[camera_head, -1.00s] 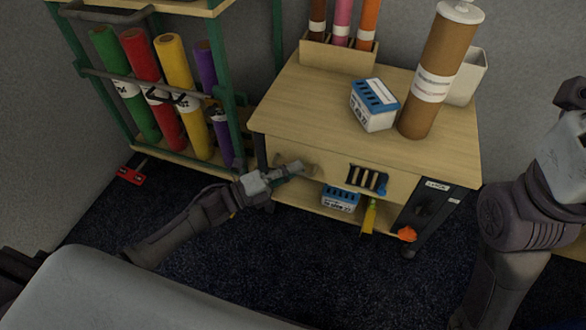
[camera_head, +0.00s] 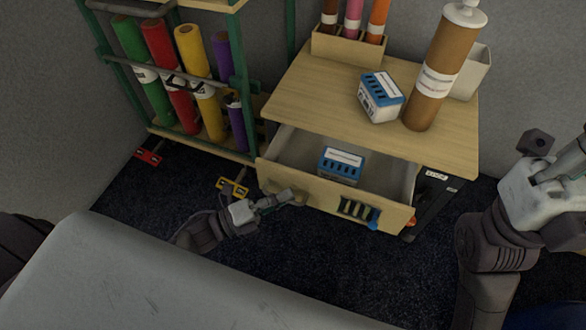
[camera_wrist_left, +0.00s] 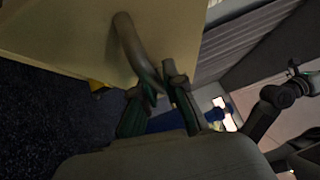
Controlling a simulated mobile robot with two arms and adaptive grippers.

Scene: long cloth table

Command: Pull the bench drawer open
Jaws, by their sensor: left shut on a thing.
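The bench drawer (camera_head: 318,199) is pulled out from the wooden bench (camera_head: 330,95), and its inside shows. A blue-and-white box (camera_head: 341,165) lies in it. My left gripper (camera_head: 287,197) is at the left part of the drawer front, shut on the drawer handle. In the left wrist view the curved handle (camera_wrist_left: 128,42) runs down from the pale drawer front (camera_wrist_left: 70,35) to between the fingers of the gripper (camera_wrist_left: 160,92). My right arm is at the right of the head view; whether its gripper (camera_head: 537,142) is open cannot be told.
On the bench top stand a blue-and-white box (camera_head: 380,97), a tall brown canister (camera_head: 440,75), a white bin (camera_head: 473,72) and a holder with tubes (camera_head: 348,47). A green rack with coloured rolls (camera_head: 200,85) stands left.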

